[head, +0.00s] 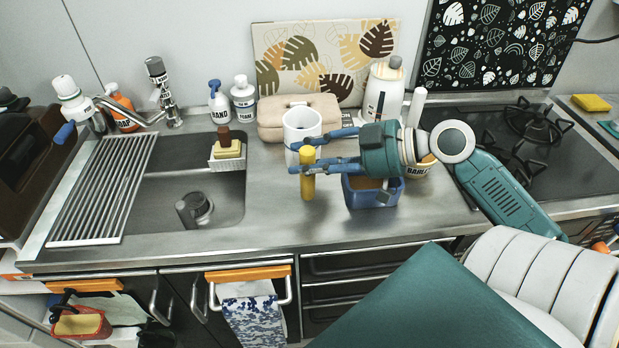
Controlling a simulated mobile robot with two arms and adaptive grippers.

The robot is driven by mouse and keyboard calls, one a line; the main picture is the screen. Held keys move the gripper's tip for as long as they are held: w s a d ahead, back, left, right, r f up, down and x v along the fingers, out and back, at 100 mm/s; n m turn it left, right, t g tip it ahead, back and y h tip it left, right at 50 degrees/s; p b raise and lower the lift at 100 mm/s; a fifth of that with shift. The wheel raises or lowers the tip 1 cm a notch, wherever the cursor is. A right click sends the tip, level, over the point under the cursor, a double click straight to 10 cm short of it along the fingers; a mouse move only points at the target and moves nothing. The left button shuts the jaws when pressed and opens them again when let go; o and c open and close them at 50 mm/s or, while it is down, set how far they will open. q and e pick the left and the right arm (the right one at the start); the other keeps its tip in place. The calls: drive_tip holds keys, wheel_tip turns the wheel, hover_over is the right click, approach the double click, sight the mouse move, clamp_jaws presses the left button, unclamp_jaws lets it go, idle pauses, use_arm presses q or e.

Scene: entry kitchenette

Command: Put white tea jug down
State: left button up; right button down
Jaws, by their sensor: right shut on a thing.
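The white tea jug (302,124) is an open-topped white cylinder above the counter, just right of the sink. My right gripper (303,157) reaches in from the right and is shut at the jug's near side. A yellow upright cylinder (307,187) shows at its fingertips in front of the jug; I cannot tell whether it is the jug's handle. The fingers and yellow piece hide the jug's lower part, so its contact with the counter is unclear. My left gripper is out of view.
A blue box (362,195) stands under my right gripper. A beige case (273,118) and a white bottle with a grey lid (386,80) stand behind. The sink (225,205) lies left, the stove (548,160) right. The counter front (270,225) is clear.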

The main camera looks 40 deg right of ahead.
sight(308, 183)
wheel_tip(308, 183, down, 3)
wheel_tip(308, 183, down, 3)
drive_tip(key=shift+f, duration=0.6)
drive_tip(key=c, duration=1.4)
unclamp_jaws()
drive_tip(key=shift+o, duration=0.9)
drive_tip(key=shift+s+r, duration=0.1)
drive_tip(key=shift+r, duration=0.1)
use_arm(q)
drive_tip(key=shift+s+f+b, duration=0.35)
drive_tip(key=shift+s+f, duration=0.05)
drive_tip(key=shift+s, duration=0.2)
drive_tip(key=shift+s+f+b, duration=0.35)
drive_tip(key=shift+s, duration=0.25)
use_arm(e)
drive_tip(key=v, duration=1.2)
